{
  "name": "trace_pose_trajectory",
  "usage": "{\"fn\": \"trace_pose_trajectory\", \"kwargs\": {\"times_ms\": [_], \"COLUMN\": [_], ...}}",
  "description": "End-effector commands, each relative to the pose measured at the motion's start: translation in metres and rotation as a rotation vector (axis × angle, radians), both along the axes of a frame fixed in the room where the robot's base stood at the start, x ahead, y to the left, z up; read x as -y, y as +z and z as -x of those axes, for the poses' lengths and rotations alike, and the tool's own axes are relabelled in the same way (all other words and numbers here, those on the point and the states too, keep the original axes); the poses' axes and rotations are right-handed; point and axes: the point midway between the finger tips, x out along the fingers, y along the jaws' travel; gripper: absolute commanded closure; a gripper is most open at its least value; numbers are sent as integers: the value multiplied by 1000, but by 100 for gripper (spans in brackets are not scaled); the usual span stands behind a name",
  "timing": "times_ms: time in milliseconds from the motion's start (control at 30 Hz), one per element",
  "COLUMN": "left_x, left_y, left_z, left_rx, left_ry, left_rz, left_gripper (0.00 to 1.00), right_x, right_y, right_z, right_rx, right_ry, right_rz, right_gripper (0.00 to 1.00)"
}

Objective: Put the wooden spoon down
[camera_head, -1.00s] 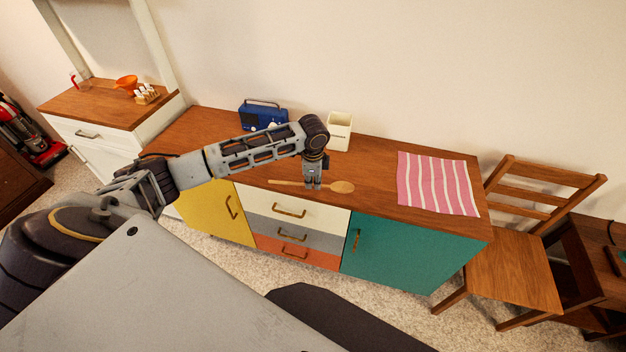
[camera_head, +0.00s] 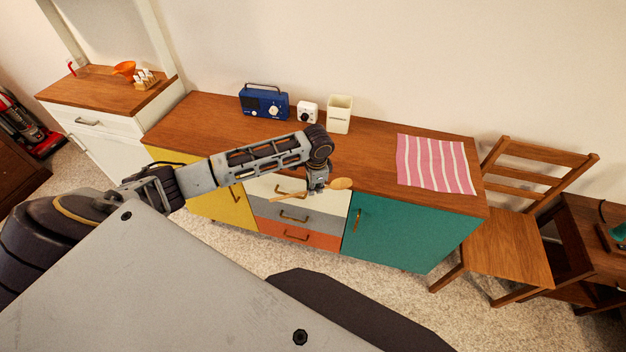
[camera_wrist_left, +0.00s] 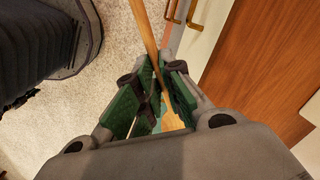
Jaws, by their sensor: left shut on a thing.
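My left gripper (camera_head: 317,188) is shut on the wooden spoon (camera_head: 341,184), near its bowl end. In the head view the gripper and spoon show at the front edge of the sideboard (camera_head: 375,165), in front of the white drawer. In the left wrist view the spoon's handle (camera_wrist_left: 147,32) runs up between the green finger pads (camera_wrist_left: 152,95), with carpet on one side and the drawer fronts and wooden top on the other. The spoon appears clear of the top. My right gripper is not in view.
A pink striped cloth (camera_head: 434,164) lies on the sideboard's right end. A blue radio (camera_head: 264,102), a small white timer (camera_head: 307,112) and a cream canister (camera_head: 339,114) stand along the back. The wooden top between them and the front edge is mostly clear. A chair (camera_head: 515,240) stands at right.

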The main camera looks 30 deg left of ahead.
Motion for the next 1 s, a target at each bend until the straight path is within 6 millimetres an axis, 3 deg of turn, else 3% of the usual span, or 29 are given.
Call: {"fn": "trace_pose_trajectory", "kwargs": {"times_ms": [600,1000], "left_x": [48,63], "left_y": [-62,-80], "left_z": [52,70], "left_rx": [-3,8], "left_ry": [565,781], "left_rz": [-5,-12], "left_gripper": [100,100], "right_x": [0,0], "right_y": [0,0], "right_z": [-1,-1], "right_rx": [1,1], "right_ry": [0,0], "right_rz": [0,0], "right_gripper": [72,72]}}
